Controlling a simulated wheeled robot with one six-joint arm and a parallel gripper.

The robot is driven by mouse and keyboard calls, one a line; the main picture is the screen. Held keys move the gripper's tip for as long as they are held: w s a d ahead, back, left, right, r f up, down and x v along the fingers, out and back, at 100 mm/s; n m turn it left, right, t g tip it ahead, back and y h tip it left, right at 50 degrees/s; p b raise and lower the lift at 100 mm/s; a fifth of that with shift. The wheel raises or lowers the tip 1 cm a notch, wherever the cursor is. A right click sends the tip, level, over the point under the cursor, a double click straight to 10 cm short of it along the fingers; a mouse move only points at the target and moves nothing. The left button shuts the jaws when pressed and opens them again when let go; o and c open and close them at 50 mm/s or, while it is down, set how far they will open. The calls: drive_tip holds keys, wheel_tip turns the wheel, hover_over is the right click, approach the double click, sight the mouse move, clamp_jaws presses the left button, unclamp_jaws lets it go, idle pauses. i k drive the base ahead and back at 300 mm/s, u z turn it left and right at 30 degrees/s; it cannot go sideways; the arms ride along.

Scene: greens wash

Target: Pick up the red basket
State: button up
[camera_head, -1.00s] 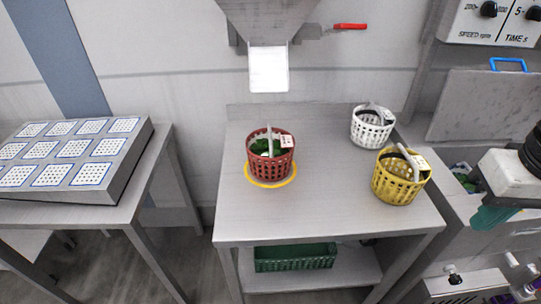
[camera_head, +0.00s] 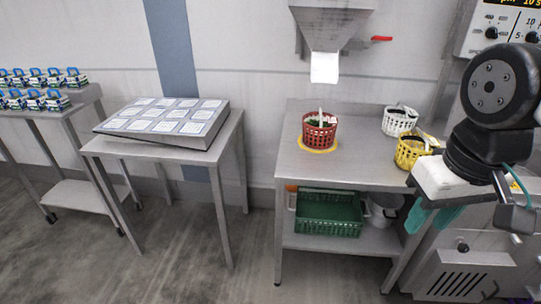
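The red basket (camera_head: 318,134) stands upright on the steel table (camera_head: 345,173), on a yellow ring mark (camera_head: 302,146), below the hopper chute. Green leaves show inside it, and its pale handle stands up. My gripper (camera_head: 432,218) is at the right, with teal fingers pointing down, in front of the table's right side and well apart from the red basket. Its fingers are partly hidden under the white gripper body, and I cannot tell how far apart they are.
A white basket (camera_head: 399,121) and a yellow basket (camera_head: 410,153) stand right of the red one. The hopper chute (camera_head: 324,68) hangs above it. A green crate (camera_head: 328,214) is on the lower shelf. A side table (camera_head: 225,146) with a sloped panel stands left. Floor (camera_head: 180,270) in front is clear.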

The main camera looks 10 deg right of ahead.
sight(320, 134)
drive_tip(key=z, duration=0.45)
drive_tip(key=k, duration=0.2)
drive_tip(key=u, duration=1.6)
drive_tip(key=i, duration=1.6)
drive_tip(key=z, duration=0.85)
drive_tip(key=i, duration=0.45)
drive_tip(key=z, duration=0.3)
